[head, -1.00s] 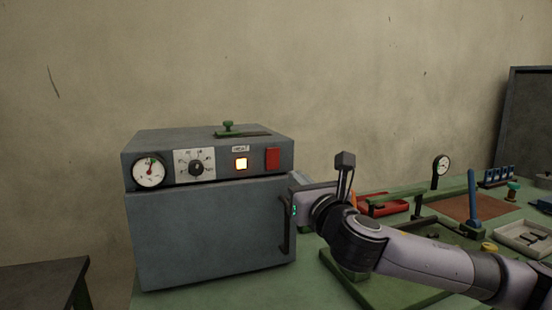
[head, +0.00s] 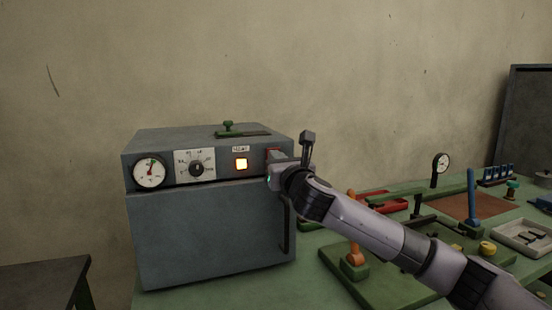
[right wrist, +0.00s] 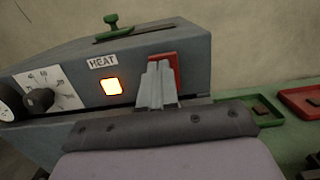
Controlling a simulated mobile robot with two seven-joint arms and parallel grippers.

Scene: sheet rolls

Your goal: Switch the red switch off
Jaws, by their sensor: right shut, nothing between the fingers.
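The red switch (right wrist: 177,68) is on the front panel of a grey oven-like box, right of a lit HEAT lamp (right wrist: 112,86). In the head view only a sliver of the switch (head: 272,153) shows above my right gripper (head: 274,170). In the right wrist view my right gripper (right wrist: 158,78) is shut and empty, its fingertips in front of the switch and covering its left and lower part. I cannot tell whether the fingertips touch it. The lamp glows orange-white in the head view too (head: 241,164). My left gripper is not in view.
The grey box (head: 210,235) has a gauge (head: 150,172), a dial (head: 197,168) and a door handle (head: 286,225). A green slider with a knob (head: 228,128) sits on top. On the bench to the right are an orange lever (head: 353,240), red trays and a white tray (head: 522,238).

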